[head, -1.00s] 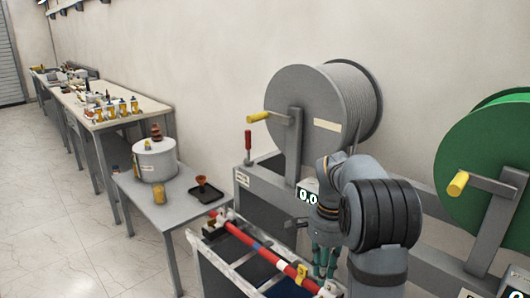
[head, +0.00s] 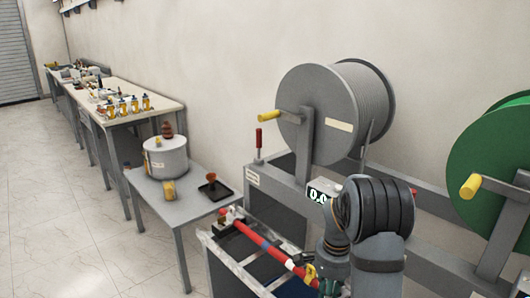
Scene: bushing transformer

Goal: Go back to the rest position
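My arm rises at the lower right of the head view, in front of the cart and the grey cable reel. Its forearm hangs down toward the red bar on the cart. My gripper (head: 328,287) shows only as a small teal patch at the bottom edge, close to the right end of the red bar (head: 262,244). The fingers are mostly cut off or hidden, so their opening and any contact with the bar cannot be seen.
A cart (head: 228,257) carries the red bar. A grey table (head: 170,208) holds a white pot (head: 167,160) and a black tray (head: 215,191). A grey reel (head: 318,112) and a green reel (head: 497,165) stand along the wall. Floor at left is clear.

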